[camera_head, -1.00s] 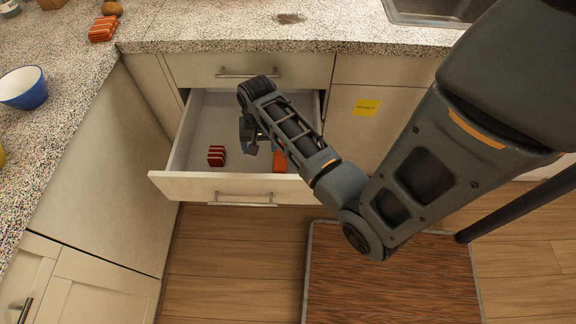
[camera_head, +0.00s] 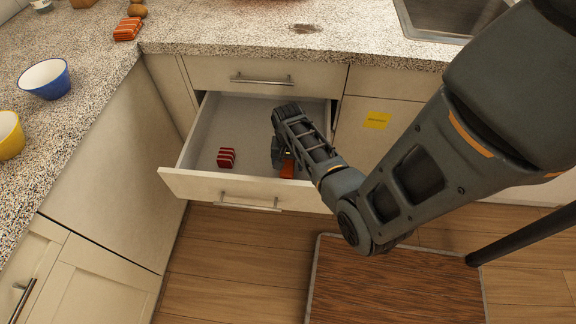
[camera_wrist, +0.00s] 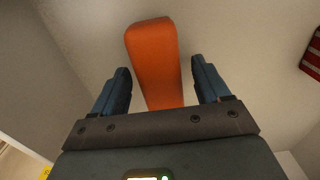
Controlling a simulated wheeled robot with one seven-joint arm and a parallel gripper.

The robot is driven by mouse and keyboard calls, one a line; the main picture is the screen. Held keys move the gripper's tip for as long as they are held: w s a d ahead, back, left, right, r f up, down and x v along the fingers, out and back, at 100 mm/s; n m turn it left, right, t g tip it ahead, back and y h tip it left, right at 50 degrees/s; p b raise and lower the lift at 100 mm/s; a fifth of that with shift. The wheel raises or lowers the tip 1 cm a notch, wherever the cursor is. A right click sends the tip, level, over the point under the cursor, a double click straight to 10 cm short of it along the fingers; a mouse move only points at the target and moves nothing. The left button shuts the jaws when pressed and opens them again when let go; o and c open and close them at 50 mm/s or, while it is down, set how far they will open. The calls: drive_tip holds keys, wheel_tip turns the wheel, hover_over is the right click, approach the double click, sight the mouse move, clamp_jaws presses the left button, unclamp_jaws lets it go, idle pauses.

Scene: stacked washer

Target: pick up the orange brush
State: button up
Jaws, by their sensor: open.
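The orange brush (camera_head: 287,169) lies in the open drawer, near its front right, partly hidden by my arm in the head view. In the wrist view the orange brush (camera_wrist: 154,62) shows as a long orange block on the drawer floor, its near end hidden behind the gripper body. My gripper (camera_wrist: 162,76) is open, with one blue-grey finger on each side of the brush. It is above or around the near part of the brush; I cannot tell the exact height. In the head view my gripper (camera_head: 279,155) is down inside the drawer.
A red striped block (camera_head: 226,158) lies to the left in the drawer (camera_head: 250,190); it also shows in the wrist view (camera_wrist: 314,56). The drawer walls surround the gripper. A blue bowl (camera_head: 46,80) and a yellow bowl (camera_head: 9,136) stand on the left counter.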

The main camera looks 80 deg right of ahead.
sight(288, 162)
drive_tip(key=shift+c, duration=0.4)
drive_tip(key=c, duration=1)
drive_tip(key=shift+r, duration=0.15)
